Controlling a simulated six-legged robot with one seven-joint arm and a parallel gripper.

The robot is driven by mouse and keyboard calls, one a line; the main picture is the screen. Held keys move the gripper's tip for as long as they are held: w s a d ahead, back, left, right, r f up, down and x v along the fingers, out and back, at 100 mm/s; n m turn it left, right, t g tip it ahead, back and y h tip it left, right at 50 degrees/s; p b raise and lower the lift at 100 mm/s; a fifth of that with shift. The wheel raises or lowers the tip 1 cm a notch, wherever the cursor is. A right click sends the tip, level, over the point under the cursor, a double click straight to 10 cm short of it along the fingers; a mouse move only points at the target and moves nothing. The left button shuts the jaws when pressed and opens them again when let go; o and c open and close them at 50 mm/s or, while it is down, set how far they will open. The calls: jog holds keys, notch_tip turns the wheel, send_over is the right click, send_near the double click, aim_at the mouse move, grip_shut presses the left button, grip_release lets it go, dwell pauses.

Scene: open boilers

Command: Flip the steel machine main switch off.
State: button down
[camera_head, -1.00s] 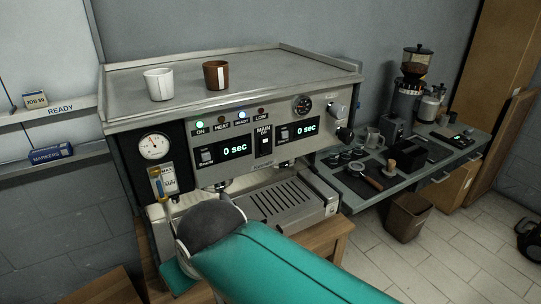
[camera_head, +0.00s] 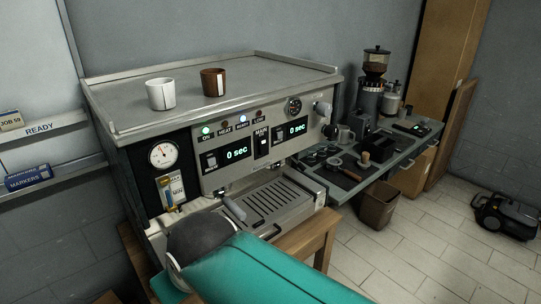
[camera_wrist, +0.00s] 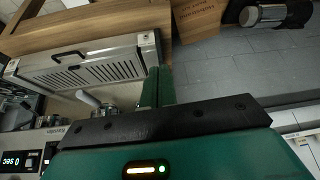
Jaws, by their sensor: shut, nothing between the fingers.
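The steel espresso machine (camera_head: 275,190) stands on a wooden table in the head view. Its main switch (camera_head: 262,143) is a small dark rocker under the MAIN label, between two displays reading "0 sec". The green ON lamp (camera_head: 206,131) is lit, and a bluish lamp is lit farther right. My teal arm crosses low in front of the machine; my gripper is hidden there. In the wrist view my gripper (camera_wrist: 158,88) shows its green fingers together and empty, apart from the switch. The drip tray (camera_wrist: 95,63) and a display (camera_wrist: 14,160) show there, rotated.
A white cup (camera_head: 160,95) and a brown cup (camera_head: 213,83) stand on the machine's top. A side counter (camera_head: 345,190) holds a grinder (camera_head: 369,95) and tools. A bin (camera_head: 377,207) stands below it.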

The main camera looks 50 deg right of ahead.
aim_at(264, 151)
jog(key=w+d+r+m+t+y, duration=0.2)
jog(key=d+m+t, duration=0.1)
jog(key=d+m, duration=0.4)
jog(key=w+d+r+m+t+y, duration=0.1)
jog(key=w+d+m+t+y, duration=0.15)
jog(key=d+m, duration=0.4)
jog(key=s+d+r+m+t+h, duration=0.2)
jog(key=s+d+h, duration=0.1)
jog(key=d, duration=0.6)
jog(key=s+d+r+m+t+h, duration=0.3)
jog(key=d, duration=0.7)
jog(key=shift+d+r+m, duration=0.15)
jog(key=shift+d+m, duration=0.1)
jog(key=shift+m, duration=0.1)
jog(key=w, duration=0.4)
jog(key=w+d+f, duration=0.1)
jog(key=w, duration=0.4)
jog(key=w+f, duration=0.1)
jog(key=w, duration=0.3)
jog(key=shift+w+d, duration=0.2)
jog(key=shift+w, duration=0.2)
jog(key=shift+w, duration=0.1)
